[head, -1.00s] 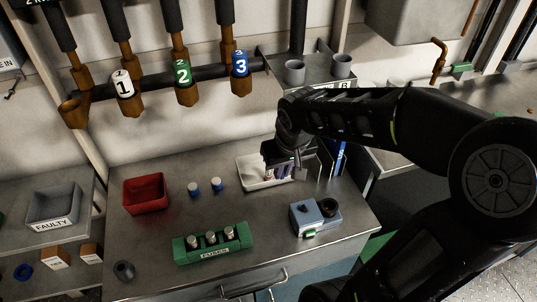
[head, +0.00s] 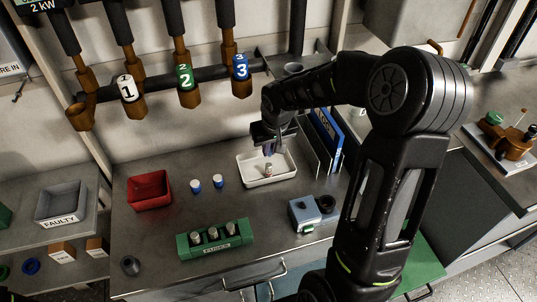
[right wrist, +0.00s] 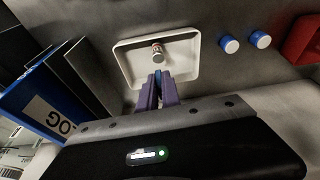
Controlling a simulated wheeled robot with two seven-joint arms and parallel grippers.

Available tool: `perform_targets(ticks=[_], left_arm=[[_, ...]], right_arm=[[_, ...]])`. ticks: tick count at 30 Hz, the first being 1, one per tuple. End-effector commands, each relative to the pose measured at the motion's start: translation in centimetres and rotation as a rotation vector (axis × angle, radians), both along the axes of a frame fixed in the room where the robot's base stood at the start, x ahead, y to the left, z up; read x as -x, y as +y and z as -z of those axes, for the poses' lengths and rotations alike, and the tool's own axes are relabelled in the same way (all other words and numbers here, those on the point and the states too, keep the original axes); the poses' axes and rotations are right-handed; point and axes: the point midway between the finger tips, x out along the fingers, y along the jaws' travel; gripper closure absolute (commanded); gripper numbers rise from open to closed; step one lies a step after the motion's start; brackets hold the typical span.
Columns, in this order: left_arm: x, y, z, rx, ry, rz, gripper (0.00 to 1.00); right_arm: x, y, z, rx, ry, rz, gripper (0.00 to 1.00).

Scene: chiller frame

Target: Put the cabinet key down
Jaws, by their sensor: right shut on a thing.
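My right gripper (head: 268,152) points down over the white tray (head: 249,178). In the right wrist view its purple fingers (right wrist: 160,88) are close together on a slim blue piece (right wrist: 159,76), which I take to be the cabinet key. Most of that piece is hidden between the fingers. My left gripper is not in view.
Two blue-and-white caps (head: 195,186) and a red bin (head: 149,190) lie left of the tray. A green fuse holder (head: 214,240) and a grey-blue device (head: 304,215) stand in front. Blue binders (head: 327,135) stand close on the right. Pipes with numbered collars (head: 186,75) hang above.

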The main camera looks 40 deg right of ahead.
Motion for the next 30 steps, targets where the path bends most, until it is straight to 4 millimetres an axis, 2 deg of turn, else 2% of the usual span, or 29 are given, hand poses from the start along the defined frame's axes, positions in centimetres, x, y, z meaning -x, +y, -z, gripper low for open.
perform_targets(ticks=[8, 12, 23, 24, 30], left_arm=[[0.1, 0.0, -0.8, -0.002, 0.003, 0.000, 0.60], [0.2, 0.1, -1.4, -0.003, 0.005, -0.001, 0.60], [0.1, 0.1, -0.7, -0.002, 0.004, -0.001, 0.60], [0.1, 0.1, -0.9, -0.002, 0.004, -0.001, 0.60], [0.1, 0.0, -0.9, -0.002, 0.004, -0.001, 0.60]], right_arm=[[0.1, 0.1, 3.3, -0.003, 0.005, -0.002, 1.00], [-0.7, -0.2, 3.8, -0.001, 0.002, 0.000, 1.00], [-0.7, -0.2, 4.3, 0.000, 0.000, -0.001, 1.00], [-0.7, -0.2, 4.1, 0.000, 0.001, -0.001, 0.90], [-0.7, -0.2, 4.1, 0.000, 0.001, 0.000, 0.74]])
